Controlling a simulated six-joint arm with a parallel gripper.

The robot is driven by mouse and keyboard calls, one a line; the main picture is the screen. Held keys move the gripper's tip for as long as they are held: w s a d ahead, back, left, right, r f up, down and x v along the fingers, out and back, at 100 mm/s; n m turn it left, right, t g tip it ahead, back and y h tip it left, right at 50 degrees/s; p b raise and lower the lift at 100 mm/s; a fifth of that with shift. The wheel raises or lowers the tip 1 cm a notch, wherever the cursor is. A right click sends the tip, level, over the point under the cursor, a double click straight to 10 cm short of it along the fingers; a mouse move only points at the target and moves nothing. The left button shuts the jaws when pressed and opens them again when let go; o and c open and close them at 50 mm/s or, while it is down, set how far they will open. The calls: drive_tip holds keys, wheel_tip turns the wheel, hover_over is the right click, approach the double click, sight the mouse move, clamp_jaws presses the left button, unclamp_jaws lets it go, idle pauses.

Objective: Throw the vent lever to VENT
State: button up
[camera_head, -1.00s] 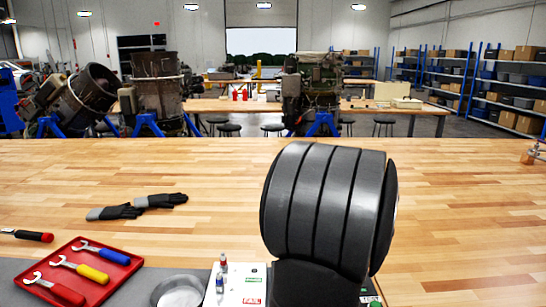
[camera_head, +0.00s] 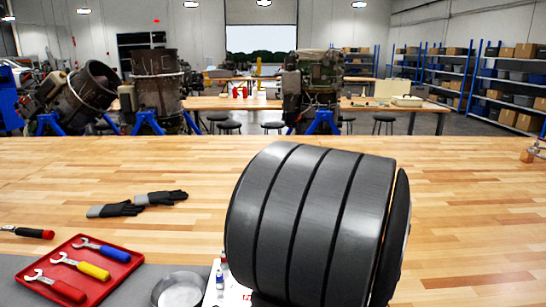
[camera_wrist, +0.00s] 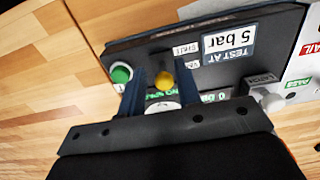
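In the wrist view a dark test panel (camera_wrist: 200,48) appears upside down, with a "TEST AT 5 bar" label. A yellow ball knob (camera_wrist: 163,80), which looks like the lever's end, stands in front of it. My gripper (camera_wrist: 162,88) is open, its two dark fingers apart on either side of the yellow knob. I cannot tell whether they touch it. A round pale part, perhaps a gauge, shows partly below the knob. The lever's shaft and the VENT marking cannot be made out. In the head view my arm hides the panel and gripper.
A white board (camera_wrist: 308,62) with red and green labels adjoins the panel. A red tray (camera_head: 122,267) of wrenches, a metal dish (camera_head: 180,291) and gloves (camera_head: 137,204) lie left on the bench.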

clamp_jaws()
drive_tip(key=shift+r+n+g, duration=0.3)
drive_tip(key=shift+n+g, duration=0.2)
drive_tip(key=shift+n, duration=0.2)
drive_tip(key=w+r+m+g, duration=0.1)
drive_tip(key=w+r+g, duration=0.1)
drive_tip(key=w+r, duration=0.6)
drive_tip(key=w, duration=0.4)
drive_tip(key=shift+w, duration=0.2)
drive_tip(key=shift+r, duration=0.1)
